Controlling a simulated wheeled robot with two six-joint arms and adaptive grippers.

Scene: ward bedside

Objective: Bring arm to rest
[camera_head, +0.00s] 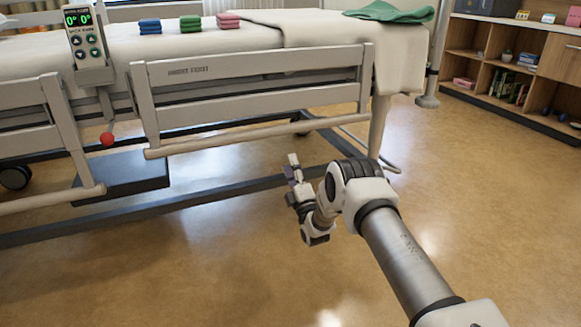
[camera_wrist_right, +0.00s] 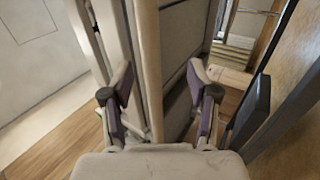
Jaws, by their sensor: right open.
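My right arm (camera_head: 400,255) reaches in from the lower right of the head view, in front of the hospital bed. Its gripper (camera_head: 292,172) is over the floor near the bed's lower frame, apart from the bed rail as far as I can tell. In the right wrist view the two fingers of the gripper (camera_wrist_right: 161,88) stand wide apart with nothing held between them. Pale bed panels and rails lie beyond the fingers. My left gripper is not in view.
The bed's side rail (camera_head: 255,85) runs across the middle. A control panel (camera_head: 87,35) and a red ball (camera_head: 107,139) are at the left. Folded blue, green and pink cloths and a green cloth (camera_head: 390,12) lie on the bed. Shelves (camera_head: 510,65) stand far right. Front floor is clear.

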